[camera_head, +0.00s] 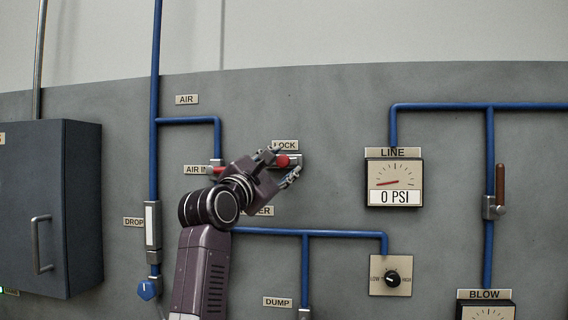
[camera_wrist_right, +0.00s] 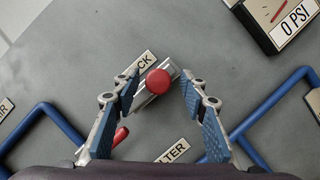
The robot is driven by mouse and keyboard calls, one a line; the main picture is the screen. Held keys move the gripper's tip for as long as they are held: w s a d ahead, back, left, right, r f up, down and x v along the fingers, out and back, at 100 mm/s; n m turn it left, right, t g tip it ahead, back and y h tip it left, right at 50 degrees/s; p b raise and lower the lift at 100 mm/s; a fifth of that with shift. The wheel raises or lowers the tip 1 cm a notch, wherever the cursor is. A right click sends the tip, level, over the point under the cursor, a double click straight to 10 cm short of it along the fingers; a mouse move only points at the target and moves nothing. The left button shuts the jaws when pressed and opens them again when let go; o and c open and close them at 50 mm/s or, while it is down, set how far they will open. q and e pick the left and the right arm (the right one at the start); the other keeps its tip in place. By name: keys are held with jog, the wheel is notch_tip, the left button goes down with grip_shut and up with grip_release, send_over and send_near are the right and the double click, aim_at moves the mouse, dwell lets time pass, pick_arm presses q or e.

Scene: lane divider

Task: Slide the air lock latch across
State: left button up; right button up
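The air lock latch is a red knob (camera_head: 283,160) on a short silver slide plate, just below the LOCK label (camera_head: 286,145) on the grey wall panel. My right gripper (camera_head: 284,165) reaches up to it from the lower left and partly hides the plate. In the right wrist view the red knob (camera_wrist_right: 158,82) lies between the two blue-padded fingers of the right gripper (camera_wrist_right: 160,88). The fingers are spread, with a gap on both sides of the knob. The silver plate (camera_wrist_right: 168,70) runs diagonally behind the knob. My left gripper is not in view.
A red handle (camera_head: 220,169) by the AIR IN label sits left of my wrist; it shows near the left finger in the wrist view (camera_wrist_right: 121,136). Blue pipes (camera_head: 305,232) run below. The LINE gauge (camera_head: 394,180) is to the right, with bare panel between.

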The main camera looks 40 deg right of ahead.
jog(key=v, duration=0.6)
jog(key=shift+s, duration=0.25)
jog(key=shift+a, duration=0.1)
